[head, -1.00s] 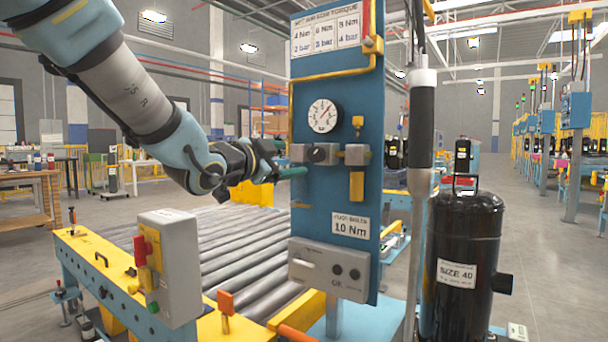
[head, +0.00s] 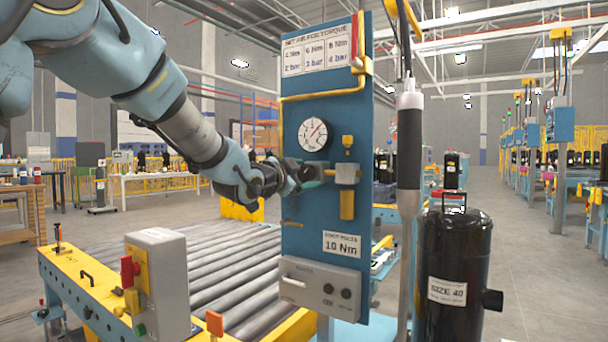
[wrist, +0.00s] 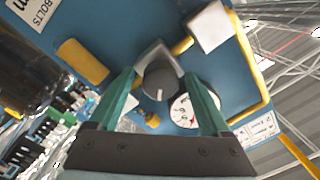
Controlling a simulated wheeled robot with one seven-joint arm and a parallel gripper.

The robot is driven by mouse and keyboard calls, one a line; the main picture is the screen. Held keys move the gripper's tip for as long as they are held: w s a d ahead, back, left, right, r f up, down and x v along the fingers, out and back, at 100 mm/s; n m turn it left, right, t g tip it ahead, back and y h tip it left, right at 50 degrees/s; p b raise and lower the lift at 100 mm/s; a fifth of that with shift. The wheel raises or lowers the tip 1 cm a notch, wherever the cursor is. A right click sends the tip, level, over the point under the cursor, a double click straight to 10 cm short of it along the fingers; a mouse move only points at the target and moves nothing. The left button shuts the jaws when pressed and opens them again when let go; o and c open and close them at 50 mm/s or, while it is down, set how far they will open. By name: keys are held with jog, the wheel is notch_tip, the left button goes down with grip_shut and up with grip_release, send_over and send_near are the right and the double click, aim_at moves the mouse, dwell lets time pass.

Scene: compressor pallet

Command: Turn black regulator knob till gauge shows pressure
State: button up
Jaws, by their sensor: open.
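The black regulator knob (wrist: 160,82) shows in the wrist view between the two teal fingertips of my open gripper (wrist: 161,76), with gaps on both sides. The knob has a pale line on its face. In the head view my gripper (head: 308,173) is at the blue panel (head: 347,215) and hides the knob; I cannot tell whether the fingertips reach around it. The round white gauge (head: 313,134) is just above, its needle pointing to the upper right. The gauge (wrist: 183,110) is partly covered by the right finger in the wrist view.
A grey fitting (head: 347,173) and a yellow part (head: 347,205) sit right of the knob. A yellow pipe (head: 325,94) runs above the gauge. A hanging tool (head: 410,140) and a black compressor (head: 455,250) stand to the right. The roller conveyor (head: 225,275) lies below my arm.

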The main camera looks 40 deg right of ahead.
grip_shut()
dwell(0.6)
jog(key=n+p, duration=0.1)
jog(key=n, duration=0.3)
jog(key=shift+n+p, duration=1.2)
jog(key=shift+n, duration=1.3)
grip_release()
